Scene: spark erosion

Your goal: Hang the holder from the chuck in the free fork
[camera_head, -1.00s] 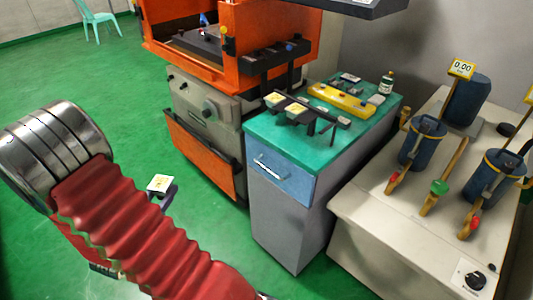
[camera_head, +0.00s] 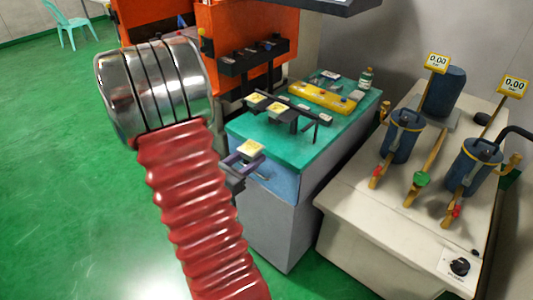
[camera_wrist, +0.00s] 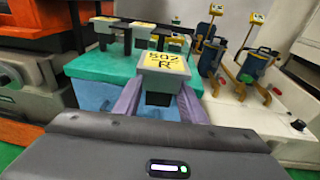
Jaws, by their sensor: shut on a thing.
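My gripper (camera_wrist: 160,98) is shut on the holder (camera_wrist: 166,62), a block with a yellow top label reading "502 R" and a dark underside. The purple fingers grip it from both sides, and it is held level. In the head view the holder (camera_head: 250,148) is in the air at the near left edge of the teal-topped cabinet, below and in front of the dark fork rack (camera_head: 317,116). Two yellow-topped holders (camera_head: 255,98) (camera_head: 279,109) hang in the rack's left forks. The fork (camera_head: 307,128) toward the right end looks empty. I cannot make out the chuck.
The cabinet (camera_head: 333,142) also carries a yellow bar (camera_head: 321,98) and a bottle (camera_head: 365,78). The orange machine (camera_head: 228,32) with a dark shelf (camera_head: 252,56) stands behind left. A pale bench (camera_head: 385,220) with blue canisters stands right.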

